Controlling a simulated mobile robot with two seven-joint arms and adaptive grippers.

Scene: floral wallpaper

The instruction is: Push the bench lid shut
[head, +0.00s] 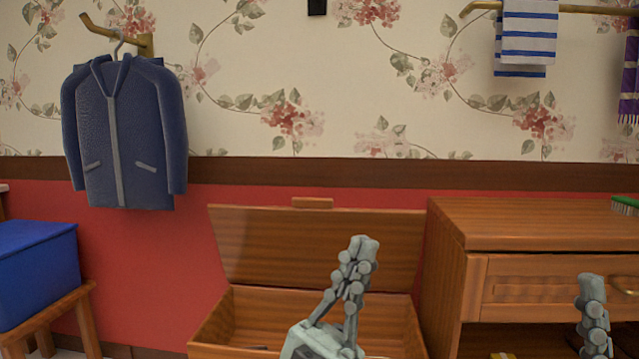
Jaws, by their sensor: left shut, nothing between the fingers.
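The wooden bench (262,303) stands low in the middle of the head view. Its lid (270,243) is open, raised and leaning back toward the red lower wall, with a small handle block (313,203) on its top edge. My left gripper (362,246) is shut and empty, fingers pointing up. In the picture it overlaps the right half of the lid and the box opening; I see no clear contact with the lid. My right gripper (591,285) is at the lower right, in front of the cabinet; its finger opening cannot be made out. The bench's inside is mostly hidden.
A wooden cabinet (530,222) with a drawer stands close to the bench's right side, a green brush (625,204) on top. A blue box (35,270) rests on a stool (52,312) at left. A jacket (124,135) and a striped towel (528,35) hang above.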

